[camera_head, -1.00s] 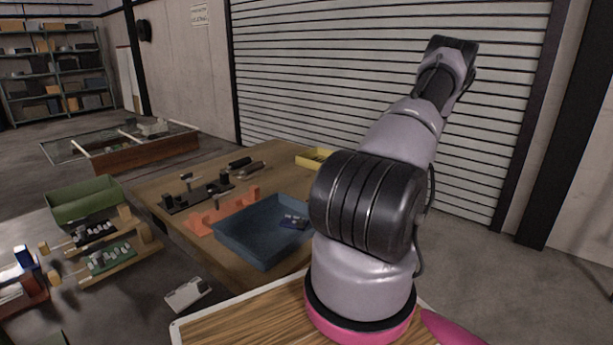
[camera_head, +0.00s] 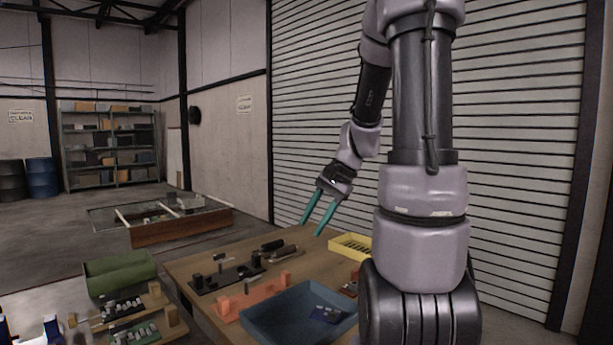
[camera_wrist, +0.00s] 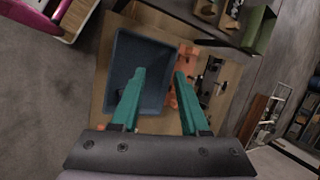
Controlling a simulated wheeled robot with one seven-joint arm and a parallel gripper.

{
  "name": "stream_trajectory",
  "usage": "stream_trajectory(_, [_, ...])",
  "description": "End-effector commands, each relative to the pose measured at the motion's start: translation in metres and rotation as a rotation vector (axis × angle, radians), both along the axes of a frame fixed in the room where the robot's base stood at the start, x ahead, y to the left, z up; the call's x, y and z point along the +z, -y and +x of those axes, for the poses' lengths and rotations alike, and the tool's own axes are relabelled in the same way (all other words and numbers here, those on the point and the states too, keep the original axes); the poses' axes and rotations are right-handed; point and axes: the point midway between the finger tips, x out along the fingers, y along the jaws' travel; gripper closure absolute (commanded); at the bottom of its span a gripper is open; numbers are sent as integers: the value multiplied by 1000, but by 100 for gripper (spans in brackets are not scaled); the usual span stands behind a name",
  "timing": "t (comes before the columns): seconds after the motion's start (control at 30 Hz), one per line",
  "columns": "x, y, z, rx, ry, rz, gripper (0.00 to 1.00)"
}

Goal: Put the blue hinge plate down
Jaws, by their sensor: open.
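The blue hinge plate (camera_head: 326,313) appears to be the small dark blue piece with light marks lying in the blue tray (camera_head: 262,333) on the wooden table. My gripper (camera_head: 311,228) is in the air above the table, well apart from the tray. Its two green fingers are spread and nothing is between them. In the wrist view, my gripper (camera_wrist: 160,72) is also open and empty. The tray (camera_wrist: 124,42) shows behind its left finger there, and I cannot make out the plate in that view.
An orange fixture (camera_head: 250,298) and a black fixture (camera_head: 222,277) stand left of the tray. A yellow bin (camera_head: 349,247) is at the table's back right. A green bin (camera_head: 120,272) and boards with small parts are to the left. The floor beyond the table is partly clear.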

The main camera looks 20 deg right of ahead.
Motion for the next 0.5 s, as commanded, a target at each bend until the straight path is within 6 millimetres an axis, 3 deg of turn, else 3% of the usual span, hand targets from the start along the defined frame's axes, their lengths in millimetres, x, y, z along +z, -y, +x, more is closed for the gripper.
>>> stream_trajectory(0.03, [19,-13,-9,56,47,-56,55])
stream_trajectory(0.2, [67,-44,-45,218,201,-232,55])
stream_trajectory(0.5, [123,-70,-104,405,468,-445,55])
